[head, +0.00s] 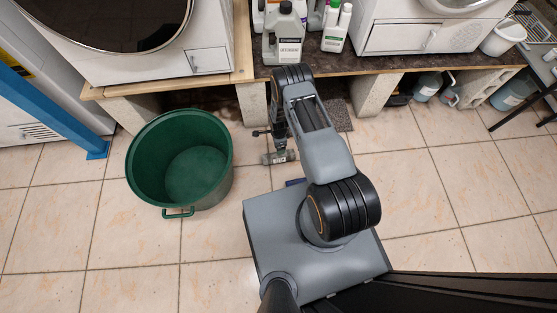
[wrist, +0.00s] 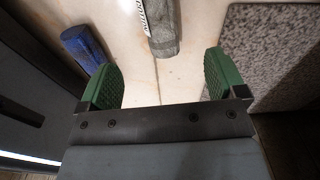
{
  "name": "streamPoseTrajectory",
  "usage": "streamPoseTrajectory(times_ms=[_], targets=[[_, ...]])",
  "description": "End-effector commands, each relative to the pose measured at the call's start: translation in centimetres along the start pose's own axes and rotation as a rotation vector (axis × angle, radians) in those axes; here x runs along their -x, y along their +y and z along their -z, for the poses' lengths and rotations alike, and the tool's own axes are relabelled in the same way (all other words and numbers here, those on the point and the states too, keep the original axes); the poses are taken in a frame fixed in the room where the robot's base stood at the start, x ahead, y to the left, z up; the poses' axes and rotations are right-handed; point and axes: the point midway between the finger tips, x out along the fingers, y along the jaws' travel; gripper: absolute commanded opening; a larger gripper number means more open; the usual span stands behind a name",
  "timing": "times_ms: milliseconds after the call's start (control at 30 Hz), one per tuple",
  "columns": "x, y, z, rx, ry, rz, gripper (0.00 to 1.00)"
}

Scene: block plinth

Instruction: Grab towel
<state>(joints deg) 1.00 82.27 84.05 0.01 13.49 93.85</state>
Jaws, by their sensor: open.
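A small blue bundle (wrist: 85,48), which looks like the towel rolled up, lies on the floor at upper left in the wrist view. It lies just outside and beyond the left finger. In the head view the towel (head: 295,182) is a small dark blue patch beside my base, partly hidden by my arm. My gripper (wrist: 163,82) is open and empty, with green pads, above bare tiles.
A speckled mat (wrist: 270,50) lies right. A green tub (head: 195,165) stands left, with free tiled floor around it.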

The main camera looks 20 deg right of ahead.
Motion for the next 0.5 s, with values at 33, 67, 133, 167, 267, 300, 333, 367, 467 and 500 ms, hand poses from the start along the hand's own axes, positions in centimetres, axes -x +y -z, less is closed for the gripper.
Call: streamPoseTrajectory(times_ms=[33, 67, 133, 167, 267, 300, 333, 367, 467, 500], targets=[[-1.6, 0.3, 0.0, -0.007, 0.000, -0.004, 0.90], [-2.2, 0.3, 0.0, -0.009, 0.000, -0.003, 0.90], [-3.7, 0.4, 0.0, -0.012, 0.000, -0.004, 0.90], [-4.2, 0.4, 0.0, -0.012, 0.000, -0.004, 0.90], [-6.0, 0.4, 0.0, -0.011, 0.000, -0.004, 0.90], [-6.5, 0.4, 0.0, -0.011, 0.000, -0.004, 0.90], [-6.9, 0.3, 0.0, -0.011, 0.000, -0.003, 0.90], [-7.3, 0.3, 0.0, -0.011, 0.000, -0.004, 0.90], [-8.2, 0.3, 0.0, -0.010, 0.000, -0.003, 0.90], [-8.4, 0.3, 0.0, -0.010, 0.000, -0.003, 0.90]])
